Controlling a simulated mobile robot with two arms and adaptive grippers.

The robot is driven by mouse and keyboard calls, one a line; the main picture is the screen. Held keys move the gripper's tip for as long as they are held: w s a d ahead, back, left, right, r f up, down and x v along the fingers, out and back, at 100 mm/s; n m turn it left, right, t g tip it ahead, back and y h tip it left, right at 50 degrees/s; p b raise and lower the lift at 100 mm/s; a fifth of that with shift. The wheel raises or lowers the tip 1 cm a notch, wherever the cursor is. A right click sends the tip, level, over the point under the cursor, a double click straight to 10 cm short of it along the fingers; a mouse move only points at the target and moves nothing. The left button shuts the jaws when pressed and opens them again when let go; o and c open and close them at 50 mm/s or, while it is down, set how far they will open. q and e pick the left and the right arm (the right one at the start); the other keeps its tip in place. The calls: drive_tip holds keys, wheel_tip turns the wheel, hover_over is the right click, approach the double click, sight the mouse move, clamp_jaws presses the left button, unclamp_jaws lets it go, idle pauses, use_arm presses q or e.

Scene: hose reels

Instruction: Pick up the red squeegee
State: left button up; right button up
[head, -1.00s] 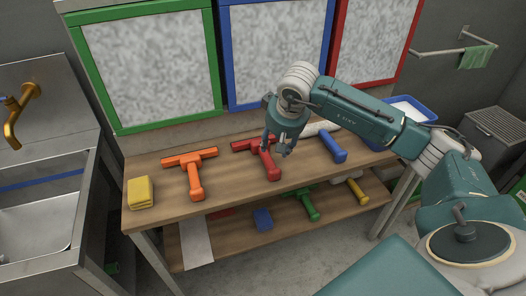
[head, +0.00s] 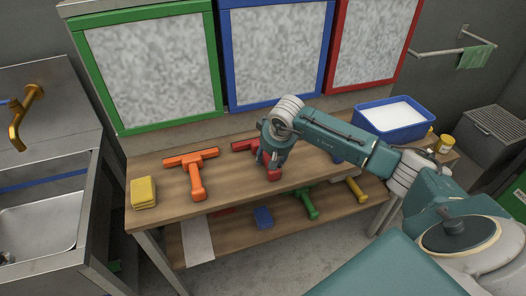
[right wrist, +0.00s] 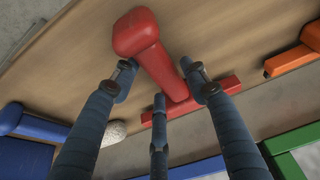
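The red squeegee (head: 244,146) lies on the wooden table top, its handle toward the front edge. My right gripper (head: 271,163) is over its handle and hides part of it. In the right wrist view the red handle (right wrist: 150,48) runs between the spread fingers (right wrist: 158,82), with the red crossbar beyond. The fingers look open and do not appear closed on the handle; contact cannot be told. My left gripper is not in view.
An orange squeegee (head: 195,180) and yellow folded cloths (head: 143,192) lie left on the table. A blue squeegee (head: 338,159), mostly hidden by my arm, lies right. A blue tub (head: 388,131) stands at the right end. Green (head: 307,203) and yellow (head: 356,190) squeegees lie on the lower shelf.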

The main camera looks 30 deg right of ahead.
sight(270, 158)
drive_tip(key=c, duration=0.9)
drive_tip(key=shift+w+r, duration=0.1)
drive_tip(key=shift+r, duration=0.05)
drive_tip(key=shift+r, duration=0.55)
wheel_tip(270, 158, up, 19)
drive_tip(key=b, duration=0.2)
drive_tip(key=shift+b, duration=0.35)
drive_tip(key=shift+f, duration=0.1)
